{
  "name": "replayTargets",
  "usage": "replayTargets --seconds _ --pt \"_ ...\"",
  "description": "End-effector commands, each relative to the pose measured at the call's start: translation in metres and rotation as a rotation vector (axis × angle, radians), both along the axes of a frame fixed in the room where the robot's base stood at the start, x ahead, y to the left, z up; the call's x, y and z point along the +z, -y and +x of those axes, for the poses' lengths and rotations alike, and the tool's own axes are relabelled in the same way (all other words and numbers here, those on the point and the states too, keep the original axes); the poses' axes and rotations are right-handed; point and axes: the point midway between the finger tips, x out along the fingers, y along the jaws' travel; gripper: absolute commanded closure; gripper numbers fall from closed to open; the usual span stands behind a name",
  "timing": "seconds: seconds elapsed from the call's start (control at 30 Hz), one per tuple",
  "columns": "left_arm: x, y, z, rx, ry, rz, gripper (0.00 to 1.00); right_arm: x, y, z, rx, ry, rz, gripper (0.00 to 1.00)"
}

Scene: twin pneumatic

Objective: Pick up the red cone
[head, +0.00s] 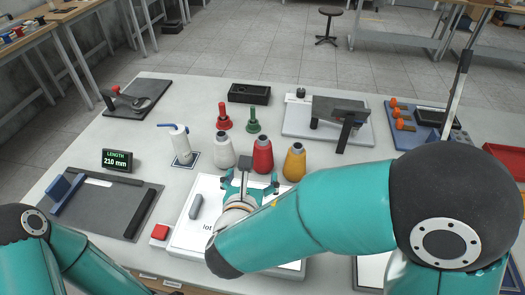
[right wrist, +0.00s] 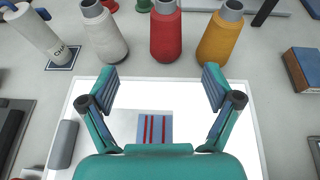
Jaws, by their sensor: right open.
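The red cone (head: 262,157) stands upright on the table between the white cone (head: 222,152) and the yellow cone (head: 294,163). It has a grey top. In the right wrist view the red cone (right wrist: 165,38) is at the top middle, straight ahead of the gap between my fingers. My right gripper (head: 249,175) is open and empty, just short of the red cone and over the white panel. Its spread fingers also show in the right wrist view (right wrist: 160,80). My left arm shows at the lower left, but its gripper is out of view.
The lit white panel (head: 184,243) bears a grey bar (head: 196,207) and a striped swatch (right wrist: 155,128). A white bottle (head: 180,145) stands left of the cones. Red (head: 224,121) and green (head: 253,125) handled pieces stand behind them. A grey fixture (head: 335,110) is behind right.

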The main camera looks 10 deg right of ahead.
Motion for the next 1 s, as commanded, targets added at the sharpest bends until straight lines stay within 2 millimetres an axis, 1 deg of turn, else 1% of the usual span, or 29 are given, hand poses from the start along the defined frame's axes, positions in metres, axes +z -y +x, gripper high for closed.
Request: replayTargets --seconds 0.03,0.13,0.2,0.33,0.43,0.67,0.83,1.0 --pt "0.003 0.0 0.0 0.0 0.0 0.0 0.6 -0.004 0.007 0.01 -0.011 -0.003 0.0 0.11" --pt "0.006 0.0 0.0 0.0 0.0 0.0 0.6 -0.013 0.017 0.028 -0.017 -0.006 -0.001 0.11" --pt "0.008 0.0 0.0 0.0 0.0 0.0 0.6 -0.019 0.022 0.042 -0.019 -0.004 0.0 0.11" --pt "0.012 0.0 0.0 0.0 0.001 0.0 0.6 -0.028 0.03 0.062 -0.02 -0.005 0.001 0.11" --pt "0.014 0.0 0.0 0.0 0.001 0.0 0.6 -0.033 0.034 0.072 -0.019 -0.004 0.001 0.11" --pt "0.018 0.0 0.0 0.0 0.001 0.0 0.6 -0.039 0.039 0.082 -0.02 -0.004 0.001 0.11" --pt "0.03 0.0 0.0 0.0 0.001 0.0 0.6 -0.053 0.048 0.099 -0.022 -0.006 0.0 0.11" --pt "0.034 0.0 0.0 0.0 0.001 0.0 0.6 -0.061 0.053 0.116 -0.021 -0.002 0.002 0.11"
